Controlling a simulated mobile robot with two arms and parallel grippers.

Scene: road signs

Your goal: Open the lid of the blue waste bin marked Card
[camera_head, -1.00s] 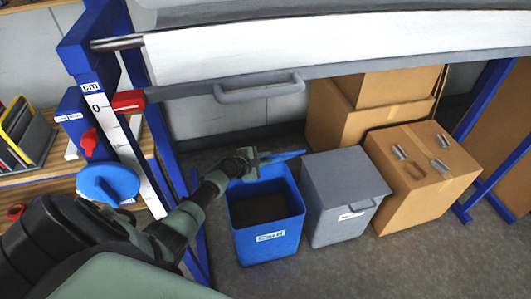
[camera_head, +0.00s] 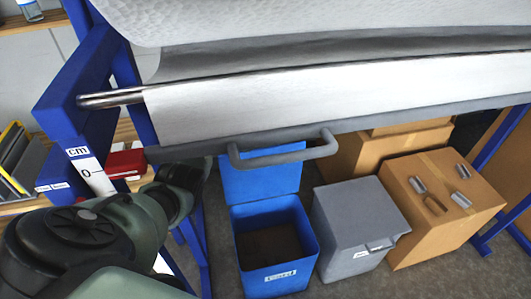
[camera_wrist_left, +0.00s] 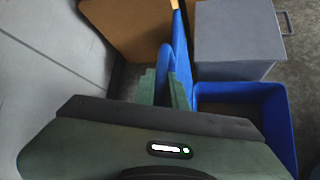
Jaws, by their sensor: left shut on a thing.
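The blue waste bin (camera_head: 275,282) marked Card stands on the floor with its top uncovered and its dark inside showing. Its blue lid (camera_head: 262,186) stands about upright at the bin's back edge, partly hidden by the grey bar above. In the left wrist view, the lid (camera_wrist_left: 181,45) shows nearly edge-on, and the bin (camera_wrist_left: 275,110) is to its right. My left gripper (camera_wrist_left: 165,88) is shut on the blue lid handle (camera_wrist_left: 165,60), on the lid's outer side. In the head view my left arm reaches behind the grey bar, which hides the fingers. My right gripper is out of view.
A grey bin (camera_head: 355,225) with a closed lid stands close on the right, then a cardboard box (camera_head: 435,215). A grey bar with a handle (camera_head: 285,155) and a white roll (camera_head: 330,95) hang above. A blue frame post (camera_head: 190,250) is left of the bin.

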